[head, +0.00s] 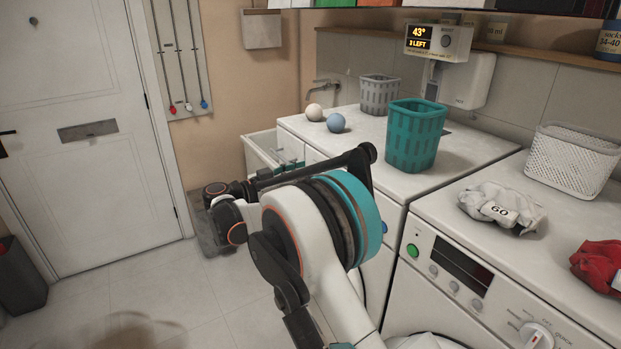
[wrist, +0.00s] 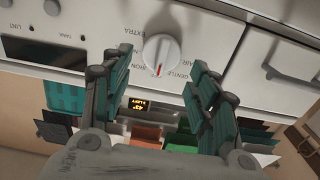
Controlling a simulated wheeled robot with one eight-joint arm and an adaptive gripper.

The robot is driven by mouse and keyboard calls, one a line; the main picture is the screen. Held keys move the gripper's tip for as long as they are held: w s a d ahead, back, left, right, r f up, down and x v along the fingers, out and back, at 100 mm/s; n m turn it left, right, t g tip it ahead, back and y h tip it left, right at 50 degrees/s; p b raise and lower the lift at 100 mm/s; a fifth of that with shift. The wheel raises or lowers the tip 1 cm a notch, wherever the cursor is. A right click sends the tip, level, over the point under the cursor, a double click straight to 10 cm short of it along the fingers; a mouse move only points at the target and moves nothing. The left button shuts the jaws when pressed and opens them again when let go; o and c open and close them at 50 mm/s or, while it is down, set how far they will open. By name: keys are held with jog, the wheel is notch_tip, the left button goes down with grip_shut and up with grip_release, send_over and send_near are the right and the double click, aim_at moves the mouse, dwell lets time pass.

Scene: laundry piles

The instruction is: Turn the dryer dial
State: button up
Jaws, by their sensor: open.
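The dryer dial (wrist: 161,54) is a round white knob with a raised grip and a red mark. It sits on a white panel lettered EXTRA, IRON, GENTLE and AIR. The red mark points down in the wrist picture, between IRON and GENTLE. My gripper (wrist: 158,60) is open and empty, with one teal-padded fingertip on each side of the dial and gaps to both. I cannot tell how deep the tips reach. In the head view my arm hides the dial on the left machine (head: 452,150).
The right machine (head: 487,248) has its own dial (head: 537,334) and a green button. A teal basket (head: 414,135), a grey basket (head: 379,94) and two balls stand on the left machine. A white basket (head: 571,160) and clothes lie on the right machine.

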jog(key=shift+x, duration=1.25)
jog(key=c, duration=1)
jog(key=shift+n, duration=0.3)
jog(key=shift+w+a+f+n+p, duration=0.1)
jog(key=shift+n+p, duration=0.1)
jog(key=shift+n, duration=1)
jog(key=shift+w+a+r+n+p, duration=0.1)
jog(key=shift+n+p, duration=0.1)
jog(key=shift+n, duration=1)
jog(key=shift+w+a+f+n+p, duration=0.1)
jog(key=shift+n+p, duration=0.1)
jog(key=shift+n, duration=1)
